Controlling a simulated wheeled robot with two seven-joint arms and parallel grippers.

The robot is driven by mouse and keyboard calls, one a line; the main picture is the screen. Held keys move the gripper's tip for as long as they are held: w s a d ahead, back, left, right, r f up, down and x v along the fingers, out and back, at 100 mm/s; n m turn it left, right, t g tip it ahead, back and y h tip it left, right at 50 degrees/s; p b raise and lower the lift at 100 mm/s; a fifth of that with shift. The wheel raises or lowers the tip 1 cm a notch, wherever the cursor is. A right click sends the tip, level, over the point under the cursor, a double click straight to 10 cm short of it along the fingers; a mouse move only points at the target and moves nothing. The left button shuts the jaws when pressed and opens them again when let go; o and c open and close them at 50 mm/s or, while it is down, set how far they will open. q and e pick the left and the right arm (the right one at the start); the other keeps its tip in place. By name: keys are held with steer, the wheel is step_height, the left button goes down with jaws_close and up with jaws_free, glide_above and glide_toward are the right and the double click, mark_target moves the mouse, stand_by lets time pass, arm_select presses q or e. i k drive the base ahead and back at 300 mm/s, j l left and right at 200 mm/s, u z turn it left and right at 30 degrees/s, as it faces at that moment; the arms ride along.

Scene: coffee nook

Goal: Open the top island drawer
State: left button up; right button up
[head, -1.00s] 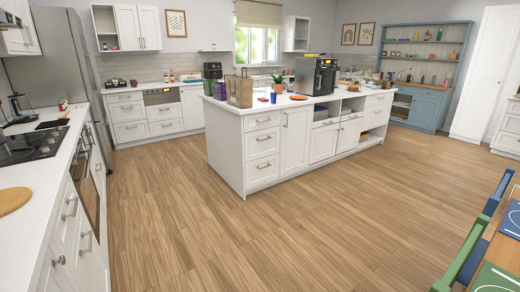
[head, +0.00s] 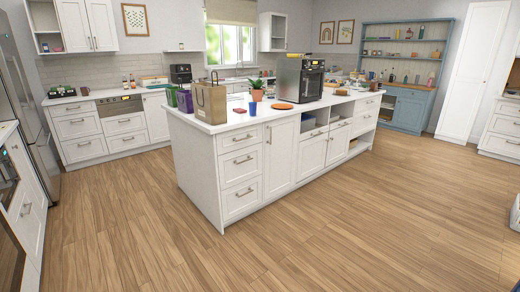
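The white kitchen island (head: 197,172) stands in the middle of the head view. Its near end has a stack of three drawers with bar handles. The top island drawer (head: 240,139) is closed, flush with the front, and its handle (head: 242,138) is visible just under the countertop. Another closed drawer front (head: 368,104) is at the island's far right end. Neither of my grippers is in view.
Wooden floor (head: 330,230) is clear in front of the island. A paper bag (head: 210,104), a blue cup (head: 252,108), a plant (head: 257,92) and a coffee machine (head: 300,80) stand on the island. Counter cabinets (head: 28,205) line the left edge.

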mark_target(226, 142)
steer(key=i+z, duration=0.2)
steer(key=i, duration=0.75)
steer(key=i+j+z, duration=0.15)
steer(key=i, duration=0.8)
